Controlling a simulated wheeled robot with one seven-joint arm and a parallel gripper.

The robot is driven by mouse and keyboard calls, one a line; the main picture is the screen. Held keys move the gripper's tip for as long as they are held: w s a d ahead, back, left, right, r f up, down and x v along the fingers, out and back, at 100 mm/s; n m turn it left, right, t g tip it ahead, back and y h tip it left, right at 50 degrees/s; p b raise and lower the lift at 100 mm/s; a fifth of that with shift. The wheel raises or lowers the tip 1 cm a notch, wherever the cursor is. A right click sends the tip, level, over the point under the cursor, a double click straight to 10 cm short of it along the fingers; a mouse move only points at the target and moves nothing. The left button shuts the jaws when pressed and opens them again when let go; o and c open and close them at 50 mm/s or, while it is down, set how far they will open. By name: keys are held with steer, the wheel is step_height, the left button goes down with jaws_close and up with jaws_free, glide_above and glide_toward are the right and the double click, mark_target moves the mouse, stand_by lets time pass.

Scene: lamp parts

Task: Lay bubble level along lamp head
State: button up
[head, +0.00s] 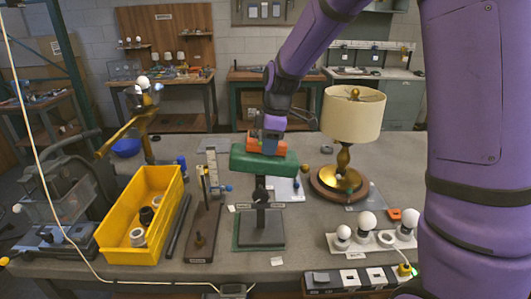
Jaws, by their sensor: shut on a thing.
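The lamp head (250,161) is a long green bar lying across a dark post (260,190) on a square dark base near the middle of the table. The bubble level (282,145) is a short orange-red bar just above the top of the lamp head, running roughly along it. My gripper (270,144) comes down from above and is shut on the bubble level, hiding part of it. I cannot tell whether the level touches the lamp head or is held slightly above it.
A cream-shaded lamp (353,113) stands close by on the right. A yellow bin (120,240) with parts sits at the left. Several white bulbs (367,222) stand at the front right. A dark stand (203,235) with upright rods is left of the post.

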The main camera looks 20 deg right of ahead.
steer(key=o, duration=1)
step_height(320, 180, up, 10)
steer(key=d, duration=0.2)
steer(key=s+d+r+m+t, duration=0.1)
steer(key=s+r+m, duration=0.1)
steer(key=s, duration=0.3)
steer(key=s+d+r+m+t+h, duration=0.1)
steer(key=s+r+m, duration=0.2)
steer(key=s, duration=0.3)
steer(key=s+d+r+m, duration=0.1)
steer(key=s+r+m, duration=0.1)
steer(key=s, duration=0.3)
steer(key=s+d+f+m+t+h, duration=0.1)
steer(key=s+d+f+m+t, duration=0.1)
steer(key=s+m, duration=0.5)
steer(key=s, duration=0.6)
steer(key=shift+s+t, duration=0.2)
steer(key=shift+t, duration=0.1)
